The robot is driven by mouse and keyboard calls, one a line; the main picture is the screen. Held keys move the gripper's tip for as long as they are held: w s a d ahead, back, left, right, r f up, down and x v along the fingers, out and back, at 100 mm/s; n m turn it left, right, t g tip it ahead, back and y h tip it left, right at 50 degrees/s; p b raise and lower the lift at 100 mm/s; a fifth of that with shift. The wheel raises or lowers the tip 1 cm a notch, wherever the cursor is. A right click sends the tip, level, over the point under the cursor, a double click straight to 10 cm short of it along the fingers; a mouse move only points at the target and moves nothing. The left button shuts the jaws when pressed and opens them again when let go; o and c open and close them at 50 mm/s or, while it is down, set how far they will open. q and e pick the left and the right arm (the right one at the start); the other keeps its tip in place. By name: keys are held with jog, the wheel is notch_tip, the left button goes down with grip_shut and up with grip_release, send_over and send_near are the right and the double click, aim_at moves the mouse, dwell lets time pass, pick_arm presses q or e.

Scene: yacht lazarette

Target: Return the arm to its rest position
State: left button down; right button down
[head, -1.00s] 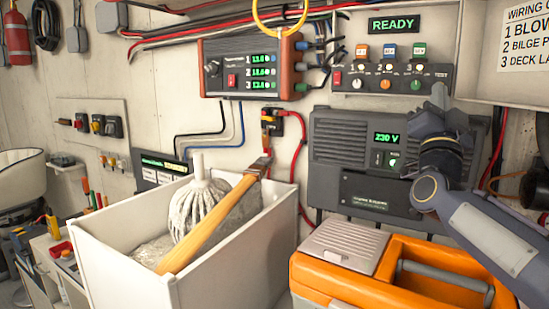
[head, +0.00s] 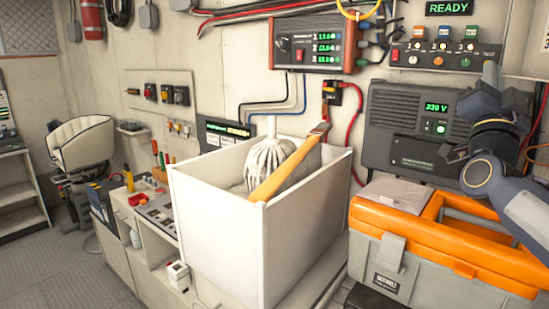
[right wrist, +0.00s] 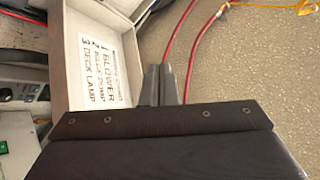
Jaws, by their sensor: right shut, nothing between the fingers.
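My right arm comes in from the right edge of the head view and bends upward. Its gripper (head: 490,72) points up, just below the right end of the switch panel (head: 445,50) and in front of the right side of the grey 230 V unit (head: 410,120). In the right wrist view, the two dark fingers (right wrist: 161,75) lie together with nothing between them. Beyond them is the pale wiring card (right wrist: 97,68) listing blower, bilge pump and deck lamp. Whether the fingers touch anything is not clear. My left gripper is not in view.
An orange-lidded toolbox (head: 385,262) stands under my right arm. A white bin (head: 215,230) holding a mop head (head: 268,157) and a wooden-handled tool (head: 287,170) stands left of it. Red cables (right wrist: 192,60) run along the wall. Floor (head: 60,280) is clear at lower left.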

jog(key=s+a+f+n+g+y, duration=0.25)
jog(key=a+f+n+y, duration=0.35)
jog(key=f, duration=0.5)
jog(key=s+a+f+n+g+y, duration=0.1)
jog(key=a+f+n+g+y, duration=0.3)
jog(key=f+y, duration=0.55)
jog(key=s+a+f+g, duration=0.3)
jog(key=s+f, duration=0.4)
jog(key=f, duration=0.2)
jog(key=s+a+f+g+y, duration=0.1)
jog(key=s+a+f+g, duration=0.2)
jog(key=s+f, duration=0.4)
jog(key=s+a+f+n+g, duration=0.1)
jog(key=s+a+f+g, duration=0.2)
jog(key=s+f+g, duration=0.2)
jog(key=s+f, duration=0.3)
jog(key=f, duration=0.3)
jog(key=shift+a+f, duration=0.15)
jog(key=shift+a, duration=0.05)
jog(key=shift+y, duration=0.25)
